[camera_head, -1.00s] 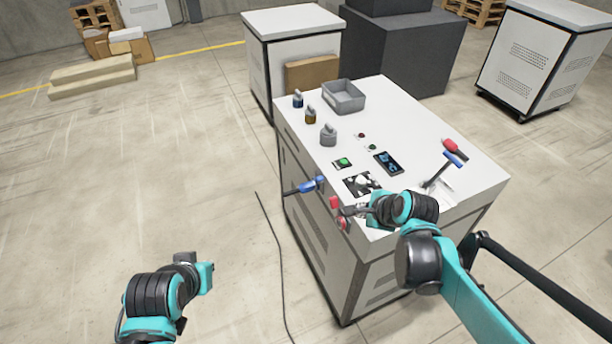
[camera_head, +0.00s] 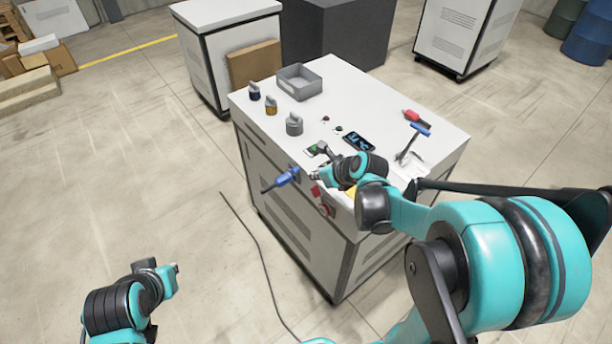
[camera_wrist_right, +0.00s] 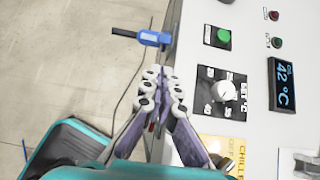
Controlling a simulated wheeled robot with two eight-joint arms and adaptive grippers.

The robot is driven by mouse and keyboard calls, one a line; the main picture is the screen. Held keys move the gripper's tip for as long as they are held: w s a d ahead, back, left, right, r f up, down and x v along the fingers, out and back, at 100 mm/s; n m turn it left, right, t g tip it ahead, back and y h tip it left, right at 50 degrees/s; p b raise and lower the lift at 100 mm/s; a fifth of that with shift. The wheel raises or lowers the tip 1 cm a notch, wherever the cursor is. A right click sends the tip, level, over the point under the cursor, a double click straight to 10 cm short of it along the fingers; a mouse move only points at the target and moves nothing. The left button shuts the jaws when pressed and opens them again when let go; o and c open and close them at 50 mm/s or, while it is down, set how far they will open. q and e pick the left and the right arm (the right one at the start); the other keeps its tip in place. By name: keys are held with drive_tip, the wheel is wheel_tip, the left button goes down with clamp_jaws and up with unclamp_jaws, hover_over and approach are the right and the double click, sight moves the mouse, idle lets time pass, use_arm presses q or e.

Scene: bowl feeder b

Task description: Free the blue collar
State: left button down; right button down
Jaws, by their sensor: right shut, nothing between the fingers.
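A bright blue part (camera_head: 287,177) with a dark rod end sticks out at the cabinet's left front edge. In the right wrist view this blue part (camera_wrist_right: 150,38) lies just past my fingertips, with a gap between. I cannot tell whether it is the named collar; a small knob with a dark blue base (camera_head: 255,92) also stands at the far left corner. My right gripper (camera_head: 317,173) is at the edge beside the bright blue part; its fingers (camera_wrist_right: 162,73) are shut and empty. My left arm is low at left, clear of the cabinet; its fingers are not clear.
The white cabinet top (camera_head: 345,92) carries a grey bin (camera_head: 299,82), a brown-based knob (camera_head: 271,106), a grey knob (camera_head: 294,124), a green button (camera_wrist_right: 223,36), a dial (camera_wrist_right: 222,91) and a display (camera_wrist_right: 285,81). Red parts (camera_head: 322,199) are on the near side. A cable lies on the floor.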

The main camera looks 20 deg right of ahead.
sight(294, 172)
drive_tip(key=b+x, duration=0.3)
drive_tip(key=x, duration=0.6)
drive_tip(key=shift+w+a+f, duration=0.1)
drive_tip(key=shift+w+f, duration=0.05)
drive_tip(key=shift+w, duration=0.05)
